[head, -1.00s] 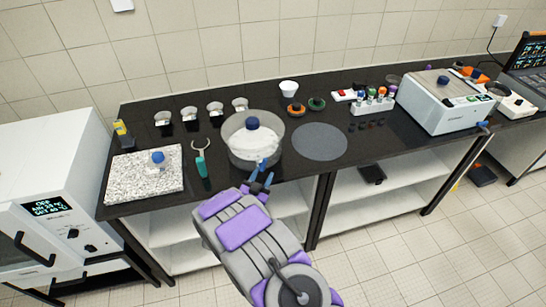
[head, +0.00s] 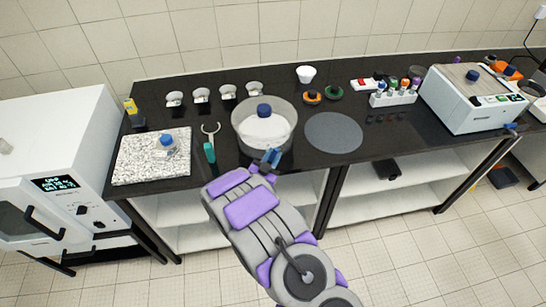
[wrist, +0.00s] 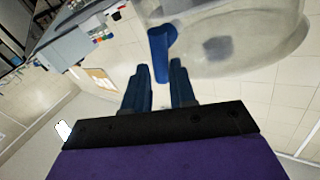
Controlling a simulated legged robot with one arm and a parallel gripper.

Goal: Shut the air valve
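The air valve is a blue handle (head: 271,157) on the front of a clear round vessel (head: 245,146) with a blue-knobbed lid. In the wrist view the blue handle (wrist: 160,52) hangs from the vessel's glass wall (wrist: 270,60). My gripper (head: 262,171) is at the vessel's front, just below the handle. In the wrist view my gripper (wrist: 160,78) is open, its two blue fingers apart. The handle's lower end appears between the fingertips. I cannot tell whether either finger touches it.
The vessel stands near the front edge of the black bench (head: 290,163). A teal-handled tool (head: 210,152) and a speckled slab (head: 135,165) are to its left. A grey disc (head: 334,132) lies to its right. A white boxy machine (head: 470,100) is farther right.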

